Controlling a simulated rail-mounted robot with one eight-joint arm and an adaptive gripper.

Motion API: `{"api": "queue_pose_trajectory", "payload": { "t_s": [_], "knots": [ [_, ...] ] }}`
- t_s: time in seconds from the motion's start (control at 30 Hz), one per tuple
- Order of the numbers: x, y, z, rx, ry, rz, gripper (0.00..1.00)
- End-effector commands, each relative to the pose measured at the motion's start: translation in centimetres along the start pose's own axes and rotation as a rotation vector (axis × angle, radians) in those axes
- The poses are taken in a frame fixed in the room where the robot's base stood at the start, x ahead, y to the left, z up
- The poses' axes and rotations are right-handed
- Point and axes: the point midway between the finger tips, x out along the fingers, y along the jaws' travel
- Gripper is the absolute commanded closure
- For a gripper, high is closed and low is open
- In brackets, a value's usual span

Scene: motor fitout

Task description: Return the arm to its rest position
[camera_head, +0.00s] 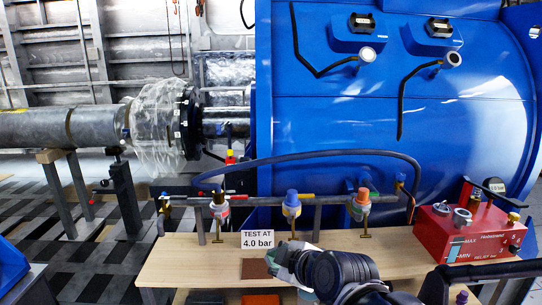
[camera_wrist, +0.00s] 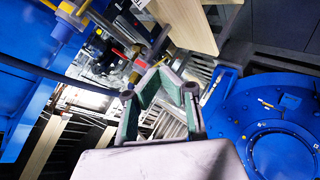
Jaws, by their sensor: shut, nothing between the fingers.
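My gripper (camera_head: 284,256) is in the lower middle of the head view, in front of the wooden bench (camera_head: 200,262). My dark, ribbed arm links run from it toward the lower right. In the wrist view my gripper (camera_wrist: 165,82) shows its green-padded fingers, shut with nothing held. The fingers point up into the picture, toward the valves and bench edge. The head view shows the gripper only partly, and its exact gap to the bench cannot be told.
A pipe rack with several capped valves (camera_head: 291,206) stands on the bench behind my gripper, with a "TEST AT 4.0 bar" sign (camera_head: 257,240). A red test pump (camera_head: 465,236) sits right. A large blue motor housing (camera_head: 400,110) rises behind. A grey shaft (camera_head: 60,128) extends left.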

Motion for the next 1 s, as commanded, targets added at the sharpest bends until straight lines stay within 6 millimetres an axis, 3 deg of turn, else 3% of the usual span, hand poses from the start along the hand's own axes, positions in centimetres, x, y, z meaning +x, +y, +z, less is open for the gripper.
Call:
{"api": "queue_pose_trajectory", "payload": {
  "t_s": [0.37,0.7,0.83,1.0],
  "knots": [
    [-9.4,0.7,7.1,0.546,-0.259,0.017,1.00],
    [-17.8,-1.2,12.7,1.016,-0.483,0.148,1.00],
    [-19.6,-1.8,13.8,1.118,-0.528,0.191,1.00],
    [-20.4,-2.0,14.3,1.165,-0.550,0.213,1.00]
  ]
}}
